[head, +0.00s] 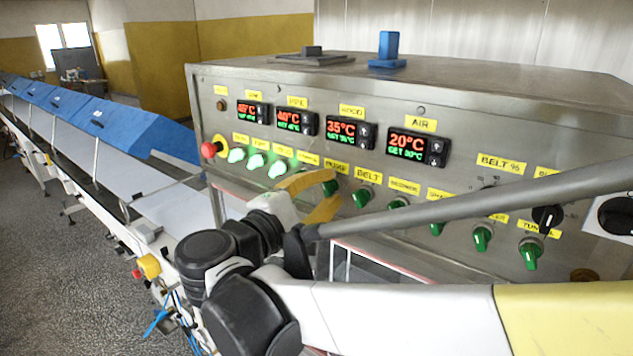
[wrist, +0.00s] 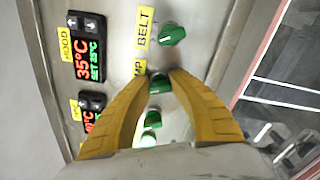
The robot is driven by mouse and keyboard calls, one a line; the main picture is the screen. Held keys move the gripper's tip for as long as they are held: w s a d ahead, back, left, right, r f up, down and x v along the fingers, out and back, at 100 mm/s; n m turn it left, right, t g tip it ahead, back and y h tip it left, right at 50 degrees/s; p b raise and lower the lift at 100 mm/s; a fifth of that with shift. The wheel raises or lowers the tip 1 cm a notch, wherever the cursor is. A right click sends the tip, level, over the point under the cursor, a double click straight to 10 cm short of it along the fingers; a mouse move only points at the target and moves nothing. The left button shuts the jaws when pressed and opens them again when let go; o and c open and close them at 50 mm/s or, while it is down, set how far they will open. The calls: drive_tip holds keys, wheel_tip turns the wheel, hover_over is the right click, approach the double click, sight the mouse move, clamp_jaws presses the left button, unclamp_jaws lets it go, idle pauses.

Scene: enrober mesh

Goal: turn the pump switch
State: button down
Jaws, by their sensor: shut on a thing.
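The pump switch (head: 330,187) is a green knob under a yellow label (head: 337,168) on the steel control panel (head: 300,155). In the wrist view the knob (wrist: 160,84) sits between my two yellow fingertips, beside a label partly hidden by a finger, with "MP" showing. My gripper (head: 327,188) is shut on this knob, one finger on each side; it also shows in the wrist view (wrist: 160,79). The fingers partly cover the knob, and its pointer angle cannot be made out.
The green belt switch (head: 362,197) is close on the right, with more green switches beyond. Lit green switches (head: 256,160) and a red emergency stop (head: 209,149) are on the left. Temperature displays (head: 350,132) are above. A long conveyor (head: 170,205) runs off to the left.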

drive_tip(key=shift+n, duration=0.9)
drive_tip(key=c, duration=1.1)
unclamp_jaws()
drive_tip(key=shift+w, duration=0.1)
drive_tip(key=shift+c, duration=0.2)
drive_tip(key=v, duration=1.2)
